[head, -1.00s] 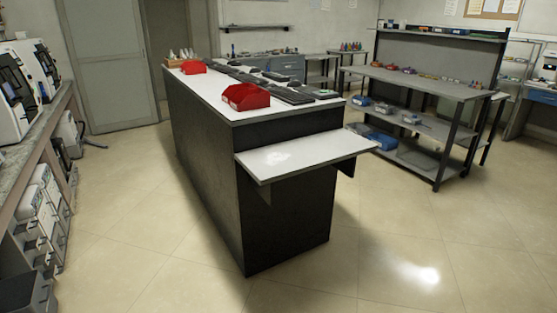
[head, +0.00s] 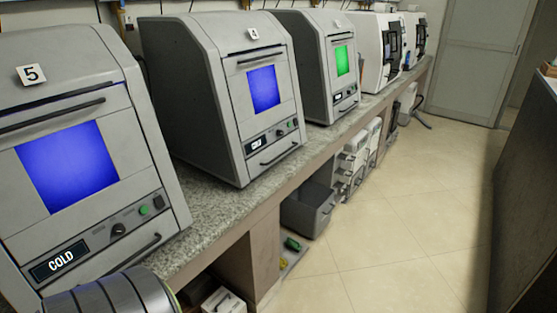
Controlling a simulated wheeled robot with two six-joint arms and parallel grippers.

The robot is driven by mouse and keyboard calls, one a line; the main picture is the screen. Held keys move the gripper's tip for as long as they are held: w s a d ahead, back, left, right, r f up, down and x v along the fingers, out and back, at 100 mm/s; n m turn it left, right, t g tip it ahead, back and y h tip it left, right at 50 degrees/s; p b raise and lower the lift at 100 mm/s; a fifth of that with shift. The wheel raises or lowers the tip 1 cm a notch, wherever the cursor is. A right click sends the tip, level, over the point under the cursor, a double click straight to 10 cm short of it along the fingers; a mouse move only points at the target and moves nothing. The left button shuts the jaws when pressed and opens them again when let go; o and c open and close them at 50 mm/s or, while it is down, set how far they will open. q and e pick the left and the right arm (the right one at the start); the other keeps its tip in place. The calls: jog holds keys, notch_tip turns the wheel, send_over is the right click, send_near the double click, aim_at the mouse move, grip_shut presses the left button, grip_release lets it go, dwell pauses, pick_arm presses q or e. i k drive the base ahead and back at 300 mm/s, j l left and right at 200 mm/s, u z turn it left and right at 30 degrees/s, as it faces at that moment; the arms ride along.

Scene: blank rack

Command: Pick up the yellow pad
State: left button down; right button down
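I cannot make out a yellow pad for certain. A small yellow item (head: 283,264) lies low under the counter beside a green item (head: 292,244); it is too small to tell what it is. Neither of my grippers is in view.
A granite-topped counter (head: 215,205) on the left bears several machines, among them one marked 5 (head: 75,150) and one marked 4 (head: 225,95), both reading COLD with blue windows. Another (head: 318,65) has a green window. A grey bin (head: 308,210) stands below. Clear floor (head: 400,240) lies right, beside a dark cabinet (head: 525,190).

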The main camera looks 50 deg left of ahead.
aim_at(283, 263)
jog(key=u, duration=1.55)
jog(key=i+l+u, duration=0.1)
jog(key=i+l, duration=0.25)
jog(key=i+l+u, duration=0.15)
jog(key=i+l, duration=0.2)
jog(key=l, duration=0.25)
jog(key=i+l+u, duration=0.1)
jog(key=i+l, duration=0.25)
jog(key=l, duration=0.15)
